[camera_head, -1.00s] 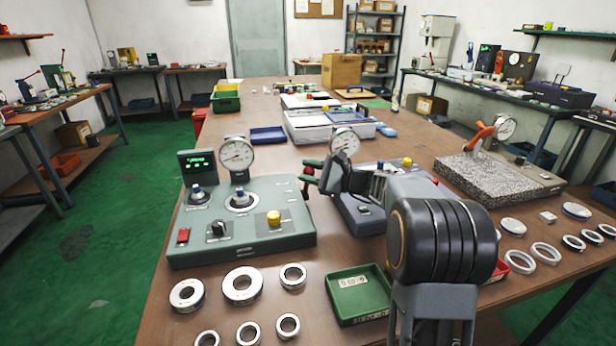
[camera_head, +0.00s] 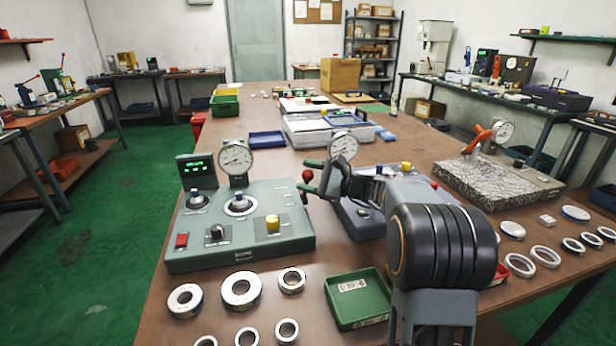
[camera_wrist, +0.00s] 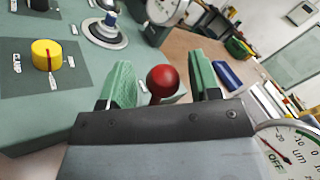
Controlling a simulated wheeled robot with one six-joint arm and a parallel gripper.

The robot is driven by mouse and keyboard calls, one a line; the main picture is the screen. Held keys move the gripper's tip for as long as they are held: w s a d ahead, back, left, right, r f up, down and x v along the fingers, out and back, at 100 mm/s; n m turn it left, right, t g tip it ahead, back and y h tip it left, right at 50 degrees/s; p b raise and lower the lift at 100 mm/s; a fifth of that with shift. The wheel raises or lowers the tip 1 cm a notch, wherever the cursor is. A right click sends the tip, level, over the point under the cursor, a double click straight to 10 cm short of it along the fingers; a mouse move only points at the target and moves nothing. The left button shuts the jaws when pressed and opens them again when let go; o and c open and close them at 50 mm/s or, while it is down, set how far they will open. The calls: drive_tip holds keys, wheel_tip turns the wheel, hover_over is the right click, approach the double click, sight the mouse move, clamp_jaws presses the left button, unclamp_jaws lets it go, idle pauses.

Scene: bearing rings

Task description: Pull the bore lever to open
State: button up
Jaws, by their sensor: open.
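A red ball knob, which looks like the bore lever's end (camera_wrist: 164,80), sits between my gripper's two green fingers (camera_wrist: 161,62) in the wrist view. The fingers are open, with a visible gap on both sides of the ball. The lever's shaft is mostly hidden by my gripper body. In the head view the red knob (camera_head: 307,175) is at the right edge of the grey-green gauge station (camera_head: 200,258), with my gripper reaching it from the right. The station carries a dial gauge (camera_head: 236,158), a green-lit display (camera_head: 198,168) and a yellow clamp knob (camera_head: 273,223).
Steel rings (camera_head: 241,290) and a green tray (camera_head: 359,298) lie in front of the station. A second gauge station (camera_head: 358,222) stands behind my arm. A speckled granite plate (camera_head: 492,180) is at the right. A blue tray (camera_head: 267,138) lies behind the station.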

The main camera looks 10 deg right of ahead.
drive_tip(key=p+v, duration=0.1)
drive_tip(key=v, duration=1.2)
drive_tip(key=shift+s+d, duration=0.25)
drive_tip(key=shift+d, duration=0.05)
drive_tip(key=s+a+r+n+g+h+p, duration=0.2)
drive_tip(key=s+a+n+g+h+p, duration=0.1)
drive_tip(key=s+a+g+p, duration=0.25)
drive_tip(key=s+a+r+n+g+h+p, duration=0.2)
drive_tip(key=s+a+r+n+h+p, duration=0.15)
drive_tip(key=a+p, duration=0.35)
drive_tip(key=s+r+n+t+h+p, duration=0.1)
drive_tip(key=s+r+n+h+p, duration=0.2)
drive_tip(key=s+n+h+p, duration=0.5)
drive_tip(key=shift+s+d+r+n+h, duration=0.35)
drive_tip(key=shift+s+n+h, duration=0.4)
drive_tip(key=shift+s, duration=1.05)
